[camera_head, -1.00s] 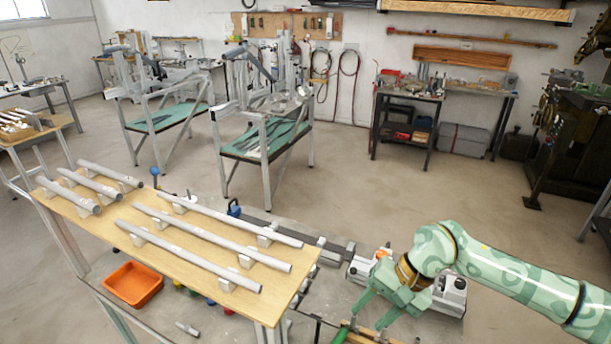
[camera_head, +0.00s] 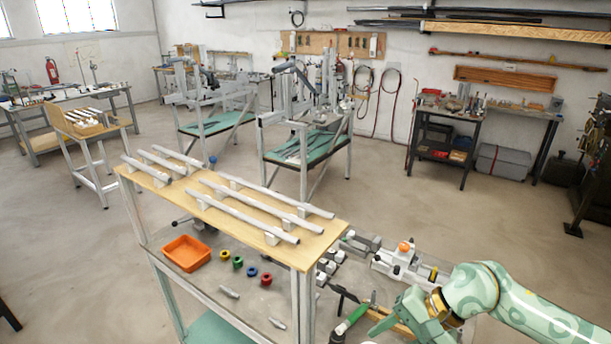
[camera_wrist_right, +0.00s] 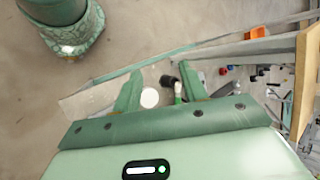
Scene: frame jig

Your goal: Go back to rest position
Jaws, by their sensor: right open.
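My right gripper (camera_head: 385,328), pale green, is at the bottom right of the head view, at the end of my patterned green arm. In the right wrist view its two fingers (camera_wrist_right: 160,78) stand apart with no object visibly clamped. A green-handled tool (camera_head: 352,318) lies beside the fingers in the head view. A green and black tool (camera_wrist_right: 178,92) and a round white thing (camera_wrist_right: 149,97) show between the fingers in the wrist view, apparently beyond them. My left gripper is not in view.
A wooden-topped table (camera_head: 160,188) carries several grey tubes on small supports. An orange bin (camera_head: 187,253), several coloured rings (camera_head: 238,262) and metal fittings lie on the lower surface. A white-grey clamp device (camera_head: 405,262) stands near my arm. Open floor (camera_head: 70,260) lies to the left.

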